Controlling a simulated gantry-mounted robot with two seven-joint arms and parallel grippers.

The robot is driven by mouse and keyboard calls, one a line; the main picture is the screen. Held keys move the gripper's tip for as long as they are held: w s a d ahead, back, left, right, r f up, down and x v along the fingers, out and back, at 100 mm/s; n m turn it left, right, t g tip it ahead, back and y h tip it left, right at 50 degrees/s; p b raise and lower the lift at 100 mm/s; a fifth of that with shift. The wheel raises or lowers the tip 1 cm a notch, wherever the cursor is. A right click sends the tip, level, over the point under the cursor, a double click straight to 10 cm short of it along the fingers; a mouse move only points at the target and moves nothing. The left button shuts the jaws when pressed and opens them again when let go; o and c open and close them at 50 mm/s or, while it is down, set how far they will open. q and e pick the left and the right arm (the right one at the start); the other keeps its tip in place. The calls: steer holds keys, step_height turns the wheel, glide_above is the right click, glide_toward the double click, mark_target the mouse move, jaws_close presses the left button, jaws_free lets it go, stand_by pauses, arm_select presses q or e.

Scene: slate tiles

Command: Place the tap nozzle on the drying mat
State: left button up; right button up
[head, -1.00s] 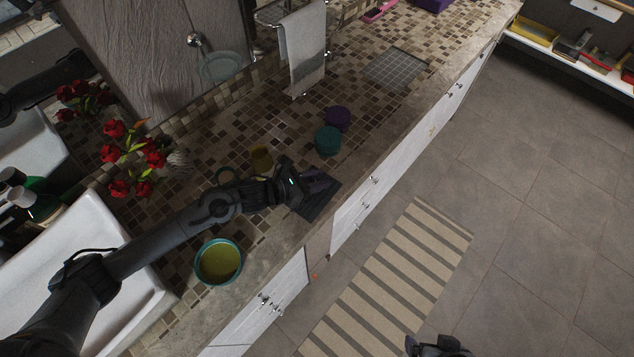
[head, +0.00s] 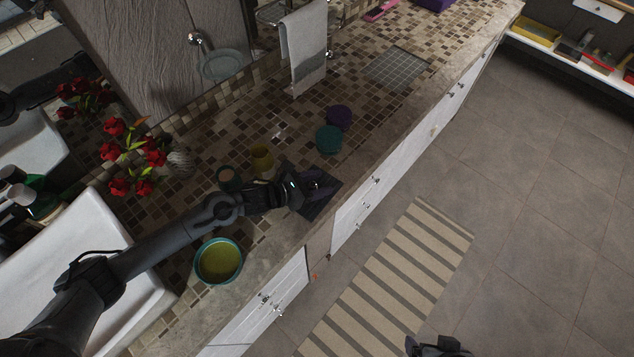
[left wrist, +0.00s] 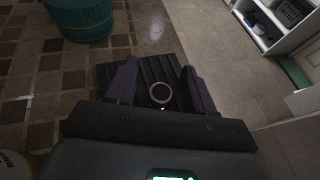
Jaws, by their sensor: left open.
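The drying mat (head: 327,204) is a dark ribbed rectangle at the counter's front edge, partly covered by my left gripper (head: 316,184). In the left wrist view the mat (left wrist: 150,72) shows between and beyond the fingers. The tap nozzle (left wrist: 160,92) appears there as a small round piece with a pale metal rim and dark centre, seen end-on against the mat. My left gripper (left wrist: 158,75) is open, one finger to each side of the nozzle with gaps between. The nozzle is hidden in the head view. My right gripper (head: 438,347) is at the bottom edge, its jaws unclear.
A teal container (head: 328,139) and a purple one (head: 339,117) stand beyond the mat. A yellow cup (head: 262,158) and a darker cup (head: 228,178) stand behind my left arm. A teal-rimmed bowl (head: 219,261) stands in front of it. The counter toward the grey grid (head: 397,68) is mostly clear.

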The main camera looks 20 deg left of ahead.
arm_select(q)
steer(key=shift+r, duration=0.1)
steer(key=shift+r+p, duration=0.2)
steer(key=shift+p, duration=0.1)
steer(key=shift+s+a, duration=0.25)
steer(key=v, duration=1.1)
steer(key=shift+s+r, duration=0.1)
steer(key=shift+r, duration=0.1)
